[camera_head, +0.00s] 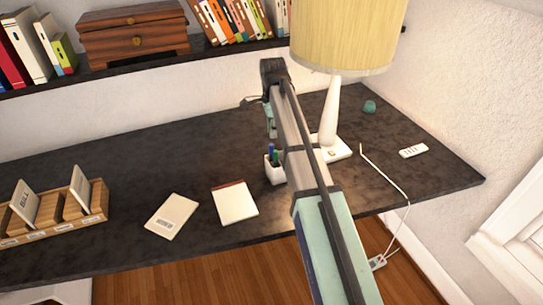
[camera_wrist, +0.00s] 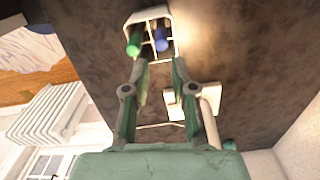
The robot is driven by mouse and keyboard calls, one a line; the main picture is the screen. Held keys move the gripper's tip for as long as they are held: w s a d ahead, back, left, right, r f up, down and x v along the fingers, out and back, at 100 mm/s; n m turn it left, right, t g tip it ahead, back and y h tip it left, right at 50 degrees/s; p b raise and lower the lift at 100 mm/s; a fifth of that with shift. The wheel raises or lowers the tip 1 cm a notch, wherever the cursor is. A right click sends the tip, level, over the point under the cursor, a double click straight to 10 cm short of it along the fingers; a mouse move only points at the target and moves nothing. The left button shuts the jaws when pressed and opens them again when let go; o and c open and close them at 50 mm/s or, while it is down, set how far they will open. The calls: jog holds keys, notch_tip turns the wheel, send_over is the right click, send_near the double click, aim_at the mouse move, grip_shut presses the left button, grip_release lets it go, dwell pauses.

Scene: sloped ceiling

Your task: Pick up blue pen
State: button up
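The blue pen (camera_wrist: 162,42) stands in a white pen cup (camera_wrist: 171,22) beside a green pen (camera_wrist: 133,46), at the top of the wrist view. The cup also shows in the head view (camera_head: 275,175), on the dark desk left of the lamp base. My gripper (camera_wrist: 158,68) is open and empty. Its two fingers point toward the cup, and the pens lie just beyond the fingertips in the wrist view. In the head view my gripper (camera_head: 271,122) hangs above and behind the cup, and my arm partly covers the cup's right side.
A lamp (camera_head: 347,35) stands close right of the cup. A notepad (camera_head: 235,203) and a pale book (camera_head: 171,215) lie to the left, with a wooden letter holder (camera_head: 60,225) farther left. A shelf with books and a wooden box (camera_head: 134,40) runs above the desk.

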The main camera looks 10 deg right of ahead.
aim_at(271, 154)
jog(key=shift+a+f+p, duration=0.2)
jog(key=shift+f+p, duration=1.2)
jog(key=shift+f, duration=2.9)
jog(key=c, duration=0.5)
